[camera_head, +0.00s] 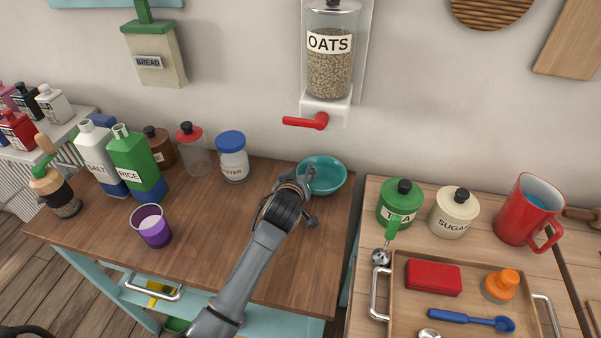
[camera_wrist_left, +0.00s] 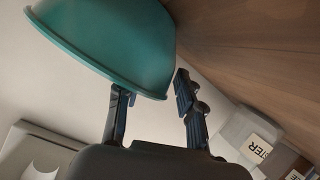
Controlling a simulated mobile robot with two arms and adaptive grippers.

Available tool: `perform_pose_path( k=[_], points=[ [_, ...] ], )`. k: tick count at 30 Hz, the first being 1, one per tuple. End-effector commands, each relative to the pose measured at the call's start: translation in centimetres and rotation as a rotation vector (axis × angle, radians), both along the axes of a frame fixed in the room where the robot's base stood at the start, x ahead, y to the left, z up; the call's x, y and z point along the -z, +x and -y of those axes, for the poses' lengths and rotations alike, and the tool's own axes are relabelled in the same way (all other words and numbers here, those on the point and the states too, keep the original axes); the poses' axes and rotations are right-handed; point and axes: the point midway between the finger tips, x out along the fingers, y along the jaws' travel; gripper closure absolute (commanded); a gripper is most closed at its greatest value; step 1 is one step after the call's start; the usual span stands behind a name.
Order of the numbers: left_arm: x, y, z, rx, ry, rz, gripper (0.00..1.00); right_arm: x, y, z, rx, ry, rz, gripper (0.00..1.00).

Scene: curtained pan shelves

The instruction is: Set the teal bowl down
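The teal bowl (camera_head: 326,175) is upright at the back right corner of the wooden counter (camera_head: 200,255), below the oats dispenser; it seems to rest on the counter. It also fills the upper left of the left wrist view (camera_wrist_left: 115,38). My left gripper (camera_head: 311,198) is at the bowl's near left side, with its fingers spread. In the left wrist view, the left gripper (camera_wrist_left: 150,95) has one fingertip partly hidden behind the bowl and the other just beside its edge. The fingers are not closed on the wall. My right gripper is not in view.
The oats dispenser (camera_head: 329,62) with a red lever (camera_head: 308,121) hangs above the bowl. A blue-lidded jar (camera_head: 232,157) and several containers stand to the left. A purple cup (camera_head: 152,226) is nearer. A green tea pot (camera_head: 399,204) stands on the right counter, across a gap.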

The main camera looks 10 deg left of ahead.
Motion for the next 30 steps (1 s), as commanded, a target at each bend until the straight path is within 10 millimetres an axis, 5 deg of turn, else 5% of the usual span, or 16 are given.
perform_pose_path(
  k=[13,30],
  points=[
    [-0.4,-1.3,0.1,0.0,-0.001,-0.001,0.62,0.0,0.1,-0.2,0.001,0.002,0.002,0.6],
    [-4.1,-10.1,0.4,0.001,0.0,-0.002,0.62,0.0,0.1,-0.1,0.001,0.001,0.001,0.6]
  ],
)
